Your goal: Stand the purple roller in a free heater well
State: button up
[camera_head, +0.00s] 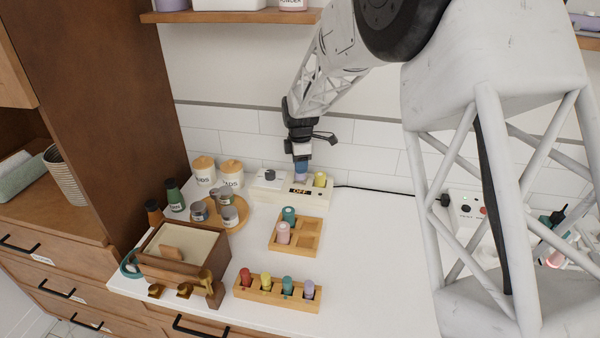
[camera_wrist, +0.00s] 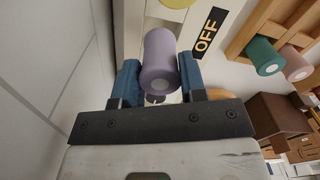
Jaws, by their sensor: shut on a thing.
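The purple roller (camera_wrist: 160,60) is between the blue fingers of my gripper (camera_wrist: 160,85) in the wrist view. In the head view my gripper (camera_head: 301,168) points down over the cream heater (camera_head: 268,189), and the roller shows pale below the fingers. The heater has a display reading OFF. A yellow roller (camera_head: 319,180) stands in its right-hand part; its edge also shows in the wrist view (camera_wrist: 177,3). I cannot tell whether the purple roller's lower end is inside a well or just above one; the well there is hidden.
A wooden tray (camera_head: 309,241) holds a teal and a pink roller. A wooden rack (camera_head: 276,300) at the front holds several rollers, one lavender. Jars stand on a round board (camera_head: 240,224) to the left, near a wooden box (camera_head: 219,253). The tiled wall is close behind the heater.

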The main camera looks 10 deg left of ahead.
dwell(0.3)
jog(key=shift+f, duration=1.8)
jog(key=shift+f, duration=0.1)
jog(key=o, duration=0.9)
notch_tip(320, 180, up, 12)
jog(key=shift+r, duration=0.1)
jog(key=shift+d+r, duration=0.1)
